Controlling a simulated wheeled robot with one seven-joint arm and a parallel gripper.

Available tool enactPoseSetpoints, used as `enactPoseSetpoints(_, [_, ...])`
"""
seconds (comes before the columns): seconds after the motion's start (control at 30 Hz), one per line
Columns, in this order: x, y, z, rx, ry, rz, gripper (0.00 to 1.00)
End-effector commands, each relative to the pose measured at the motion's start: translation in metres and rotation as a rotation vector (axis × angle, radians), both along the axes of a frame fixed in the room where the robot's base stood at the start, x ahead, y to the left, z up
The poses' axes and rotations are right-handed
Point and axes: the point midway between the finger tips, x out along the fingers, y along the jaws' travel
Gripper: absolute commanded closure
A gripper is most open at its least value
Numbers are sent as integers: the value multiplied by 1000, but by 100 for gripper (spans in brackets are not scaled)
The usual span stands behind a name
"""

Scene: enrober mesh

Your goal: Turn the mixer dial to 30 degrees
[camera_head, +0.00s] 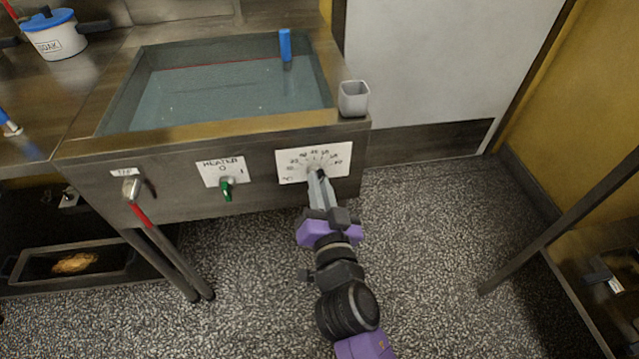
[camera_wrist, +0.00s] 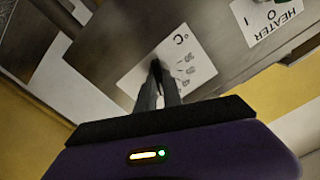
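The dial (camera_head: 321,173) is a small dark knob on a white plate (camera_head: 341,150) marked with a numbered scale and °C, on the right of the tank's front panel. My gripper (camera_head: 319,178) reaches up to the dial, and its fingertips are at the knob. In the wrist view the gripper fingers (camera_wrist: 158,84) converge on the dark knob (camera_wrist: 155,68) in front of the white plate (camera_wrist: 190,62). The fingers hide part of the knob and the scale. I cannot tell whether they touch it on both sides, nor read the pointer's angle.
A green heater switch (camera_head: 227,190) and a red-handled valve (camera_head: 140,203) sit left of the dial. Above is the water-filled tank (camera_head: 215,124), with a grey cup (camera_head: 353,98) on its right corner and a blue object (camera_head: 285,45) at its back.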

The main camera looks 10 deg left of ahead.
Motion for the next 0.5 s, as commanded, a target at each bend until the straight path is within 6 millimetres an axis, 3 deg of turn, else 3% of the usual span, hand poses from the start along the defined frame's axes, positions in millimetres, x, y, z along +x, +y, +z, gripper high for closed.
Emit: enactPoseSetpoints(0.5, [0, 0, 0, -80, -23, 0, 100])
